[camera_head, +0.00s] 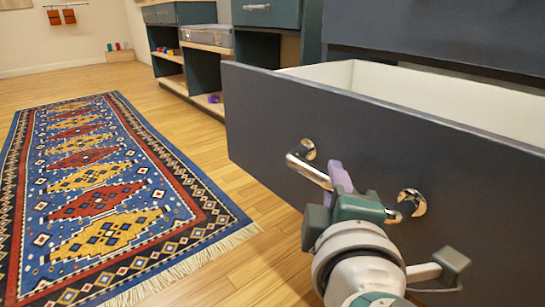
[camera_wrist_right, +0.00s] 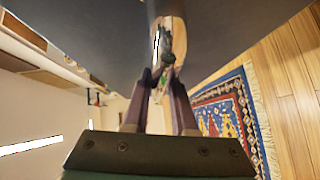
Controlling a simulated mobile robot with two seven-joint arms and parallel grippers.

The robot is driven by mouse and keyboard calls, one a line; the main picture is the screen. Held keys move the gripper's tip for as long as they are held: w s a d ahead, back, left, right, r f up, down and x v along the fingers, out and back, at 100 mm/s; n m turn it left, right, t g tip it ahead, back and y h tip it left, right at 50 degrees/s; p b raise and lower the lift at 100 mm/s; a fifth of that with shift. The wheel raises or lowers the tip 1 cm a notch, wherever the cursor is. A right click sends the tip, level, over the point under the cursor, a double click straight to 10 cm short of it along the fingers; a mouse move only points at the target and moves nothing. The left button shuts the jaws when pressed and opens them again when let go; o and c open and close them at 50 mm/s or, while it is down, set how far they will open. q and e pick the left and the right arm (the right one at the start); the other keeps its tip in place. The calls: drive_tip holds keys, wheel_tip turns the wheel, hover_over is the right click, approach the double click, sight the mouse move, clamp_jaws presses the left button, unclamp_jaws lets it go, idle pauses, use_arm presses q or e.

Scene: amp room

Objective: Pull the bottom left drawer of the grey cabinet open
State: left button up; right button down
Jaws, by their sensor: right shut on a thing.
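The dark grey drawer front (camera_head: 260,115) fills the right of the head view. The drawer stands pulled out, and its white inside (camera_head: 400,85) shows behind the front. A shiny metal bar handle (camera_head: 305,169) is fixed to the front by two round mounts. My right gripper (camera_head: 342,180), with purple fingers, is shut on the handle near its left part. In the right wrist view the fingers (camera_wrist_right: 163,78) close on the handle (camera_wrist_right: 158,42) beside the dark drawer front (camera_wrist_right: 80,35). Part of the handle is hidden by my gripper. My left gripper is not in view.
A blue, red and yellow patterned rug (camera_head: 100,195) lies on the wooden floor at the left. Open shelving (camera_head: 205,80) with a grey case (camera_head: 207,35) on it stands at the back. Bare floor (camera_head: 205,150) lies between rug and drawer.

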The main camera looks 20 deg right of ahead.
drive_tip(key=c, duration=0.7)
unclamp_jaws()
drive_tip(key=shift+c, duration=0.2)
drive_tip(key=p+v, duration=0.2)
drive_tip(key=v, duration=0.8)
